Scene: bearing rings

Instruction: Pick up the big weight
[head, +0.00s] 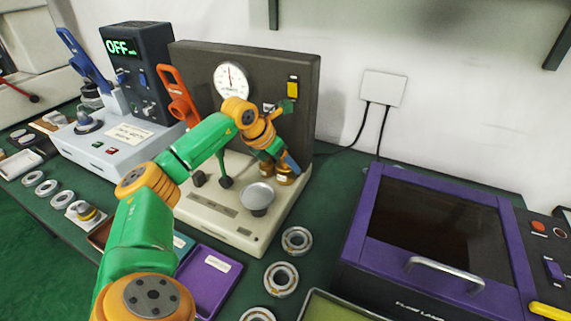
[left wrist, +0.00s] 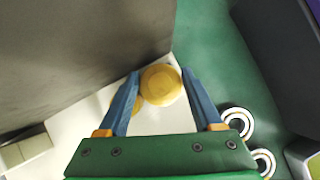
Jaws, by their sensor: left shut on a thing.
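The big weight (left wrist: 161,84) is a round, brass-coloured piece between the blue fingertips of my left gripper (left wrist: 160,76) in the left wrist view. The gripper is shut on it. In the head view the big weight (head: 285,178) shows beneath my left gripper (head: 280,163), at the right rear of the cream tester base. A second brass weight (left wrist: 136,104) is partly hidden beside it, behind the left finger. It also shows in the head view (head: 266,169), left of the big weight. My right gripper is out of view.
The dark upright panel (head: 197,60) with a dial gauge (head: 231,80) stands close behind the weights. A round metal plate (head: 257,196) sits on the tester base (head: 243,237). Bearing rings (head: 281,278) lie in front, and a purple machine (head: 375,215) stands right.

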